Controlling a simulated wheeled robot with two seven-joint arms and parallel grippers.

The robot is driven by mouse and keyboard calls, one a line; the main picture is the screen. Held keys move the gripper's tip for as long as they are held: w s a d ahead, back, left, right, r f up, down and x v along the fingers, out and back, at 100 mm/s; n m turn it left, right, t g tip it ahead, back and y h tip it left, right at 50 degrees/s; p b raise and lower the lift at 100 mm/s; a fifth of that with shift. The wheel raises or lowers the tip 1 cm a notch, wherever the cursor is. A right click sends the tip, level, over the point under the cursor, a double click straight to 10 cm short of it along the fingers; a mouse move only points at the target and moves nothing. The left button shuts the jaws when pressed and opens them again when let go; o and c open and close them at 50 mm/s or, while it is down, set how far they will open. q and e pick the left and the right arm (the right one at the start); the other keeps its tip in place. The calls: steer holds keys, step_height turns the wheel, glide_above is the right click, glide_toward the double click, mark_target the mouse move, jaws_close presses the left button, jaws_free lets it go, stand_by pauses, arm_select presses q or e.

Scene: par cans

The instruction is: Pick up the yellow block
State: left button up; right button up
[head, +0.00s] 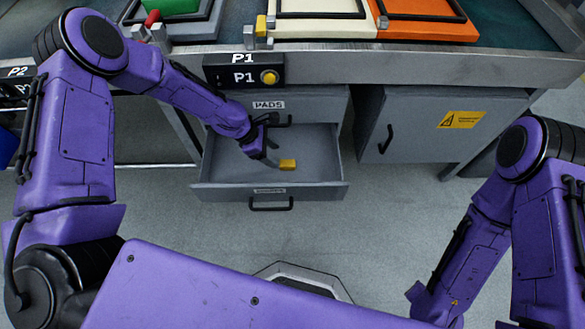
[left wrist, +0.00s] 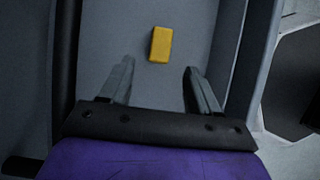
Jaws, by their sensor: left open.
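The yellow block (head: 287,164) lies on the floor of the open drawer (head: 225,172) under the bench. It also shows in the left wrist view (left wrist: 161,44), just beyond the fingertips and roughly between their lines. My left gripper (head: 268,162) reaches down into the drawer, left of the block in the head view. Its two fingers are apart in the left wrist view (left wrist: 158,68), with nothing between them. My right arm (head: 490,230) shows at the right of the head view, but its gripper is not visible.
The drawer walls stand close around the left gripper. Above is a drawer front labelled PADS (head: 310,105). A closed cabinet door (head: 425,125) with a yellow label is to the right. The bench edge (head: 430,65) carries a P1 button box (head: 244,72). Trays sit on the bench top.

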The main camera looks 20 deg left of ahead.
mark_target(286, 163)
arm_select(q)
steer(key=b+x, duration=0.1)
steer(key=x, duration=0.2)
steer(key=b+x, duration=0.1)
steer(key=x, duration=0.2)
steer(key=shift+w+d+f, duration=0.2)
steer(key=shift+d, duration=0.25)
steer(key=shift+r, duration=0.1)
steer(key=c, duration=1)
